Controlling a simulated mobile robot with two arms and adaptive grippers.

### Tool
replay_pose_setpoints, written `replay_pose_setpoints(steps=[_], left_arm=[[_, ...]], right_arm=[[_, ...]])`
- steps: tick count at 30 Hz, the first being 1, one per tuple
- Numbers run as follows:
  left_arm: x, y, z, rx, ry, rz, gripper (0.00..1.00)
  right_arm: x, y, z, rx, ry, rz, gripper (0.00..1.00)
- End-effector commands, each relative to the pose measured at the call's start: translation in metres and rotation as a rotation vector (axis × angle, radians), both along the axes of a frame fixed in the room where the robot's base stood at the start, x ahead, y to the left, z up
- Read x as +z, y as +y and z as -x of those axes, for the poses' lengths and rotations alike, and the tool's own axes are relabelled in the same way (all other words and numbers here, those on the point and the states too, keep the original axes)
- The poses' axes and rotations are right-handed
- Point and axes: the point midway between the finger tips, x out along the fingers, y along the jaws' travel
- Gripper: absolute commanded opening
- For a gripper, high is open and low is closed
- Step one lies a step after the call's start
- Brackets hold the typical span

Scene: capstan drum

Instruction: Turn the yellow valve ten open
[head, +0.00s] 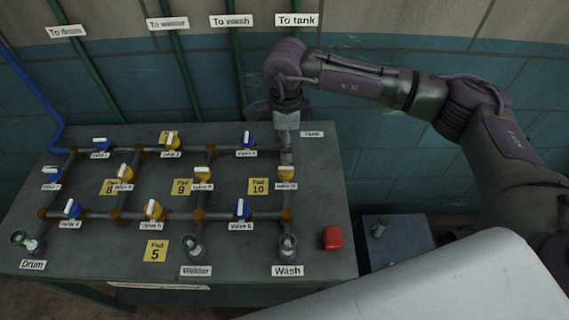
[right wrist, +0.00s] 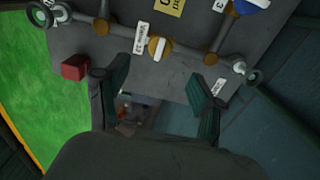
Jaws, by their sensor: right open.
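The yellow valve with a white handle (head: 287,173) sits on the right-hand vertical pipe of the bench, beside the yellow Pad 10 label (head: 258,186). The valve label is too small to read surely. In the right wrist view the yellow valve (right wrist: 160,48) lies beyond the fingers, its white bar across its face. My right gripper (head: 287,118) is above the back right of the bench, behind the valve and apart from it. In the right wrist view the right gripper (right wrist: 160,88) is open and empty. My left gripper is out of view.
Several other yellow and blue valves sit on the pipe grid to the left. A red block (head: 333,238) lies at the bench's right edge; it also shows in the wrist view (right wrist: 75,67). The Wash outlet (head: 287,246) is in front. Green pipes (head: 240,65) run up the back wall.

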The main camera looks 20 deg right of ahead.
Motion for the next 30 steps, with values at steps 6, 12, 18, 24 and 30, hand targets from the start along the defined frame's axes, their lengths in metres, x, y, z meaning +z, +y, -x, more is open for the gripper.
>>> replay_pose_setpoints(steps=[6,12,18,24,30], left_arm=[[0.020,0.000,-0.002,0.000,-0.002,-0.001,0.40],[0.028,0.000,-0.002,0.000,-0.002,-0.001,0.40],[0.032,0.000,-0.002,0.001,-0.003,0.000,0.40],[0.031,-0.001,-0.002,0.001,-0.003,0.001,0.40],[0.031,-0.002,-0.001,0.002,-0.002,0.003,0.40]], right_arm=[[-0.046,0.000,0.002,0.000,0.005,0.001,0.68],[-0.081,0.000,0.001,0.000,0.003,-0.001,0.68],[-0.098,0.000,0.001,0.002,0.002,-0.002,0.68],[-0.101,0.000,0.000,0.002,-0.001,-0.002,0.68],[-0.101,0.000,0.000,0.002,0.000,-0.002,0.53]])
